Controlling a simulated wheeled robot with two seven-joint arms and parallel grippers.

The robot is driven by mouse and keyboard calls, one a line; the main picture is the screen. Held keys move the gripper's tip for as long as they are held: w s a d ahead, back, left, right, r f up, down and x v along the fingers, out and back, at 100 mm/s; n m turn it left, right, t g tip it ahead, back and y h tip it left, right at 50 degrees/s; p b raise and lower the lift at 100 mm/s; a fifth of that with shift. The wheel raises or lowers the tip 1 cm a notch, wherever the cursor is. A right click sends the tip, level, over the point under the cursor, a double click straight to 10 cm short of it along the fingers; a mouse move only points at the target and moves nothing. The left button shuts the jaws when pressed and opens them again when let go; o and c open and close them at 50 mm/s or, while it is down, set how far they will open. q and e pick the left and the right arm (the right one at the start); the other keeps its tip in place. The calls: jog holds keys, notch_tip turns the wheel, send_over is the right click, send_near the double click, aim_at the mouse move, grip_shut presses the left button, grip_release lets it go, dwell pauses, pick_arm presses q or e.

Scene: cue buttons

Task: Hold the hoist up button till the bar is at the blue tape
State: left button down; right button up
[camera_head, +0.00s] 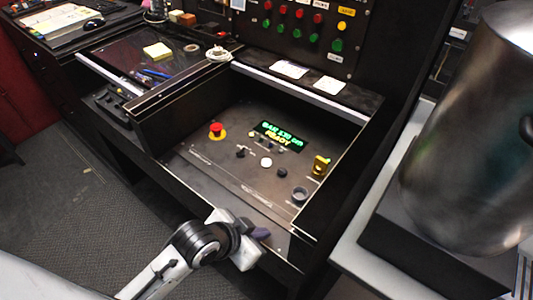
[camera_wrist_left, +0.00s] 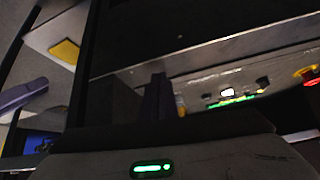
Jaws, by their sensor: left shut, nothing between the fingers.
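The control panel (camera_head: 215,165) lies in a recessed dark console. It carries a white round button (camera_head: 266,162), a dark button (camera_head: 282,172), a dark knob (camera_head: 240,152) and a lit display (camera_head: 281,136) that seems to read "BAR 130 cm READY". The labels are too small to tell which is hoist up. The white button also shows in the left wrist view (camera_wrist_left: 228,92). My left gripper (camera_head: 263,233) is shut and empty, near the console's front edge, apart from the buttons. I cannot make out the bar or blue tape. My right gripper is out of view.
A red mushroom button (camera_head: 217,130) on yellow stands at the panel's left, a yellow-framed switch (camera_head: 321,165) at its right. Raised dark walls flank the panel. An upright board (camera_head: 305,30) with coloured buttons stands behind. A large metal cylinder (camera_head: 470,130) stands at the right.

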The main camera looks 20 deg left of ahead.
pick_arm(q)
jog(key=w+r+m, duration=0.1)
jog(key=w, duration=0.2)
jog(key=w+r+m, duration=0.1)
jog(key=w, duration=0.3)
jog(key=w+d+r+m+p, duration=0.1)
jog(key=w, duration=0.2)
jog(key=shift+w+r+t, duration=0.1)
jog(key=shift+w+t, duration=0.1)
jog(key=shift+t, duration=0.2)
jog(key=w+a+r+m, duration=0.2)
jog(key=w+a+r, duration=0.1)
jog(key=w, duration=0.4)
notch_tip(320, 180, up, 4)
jog(key=t+y+p, duration=0.1)
send_over(264, 164)
jog(key=shift+m, duration=0.3)
jog(key=shift+f, duration=0.1)
notch_tip(264, 164, down, 6)
jog(key=b, duration=0.6)
jog(key=shift+f+b, duration=0.2)
jog(key=shift+b, duration=0.2)
jog(key=shift+f, duration=0.75)
jog(key=shift+f+b, duration=0.25)
jog(key=shift+b, duration=0.1)
jog(key=shift+f, duration=0.1)
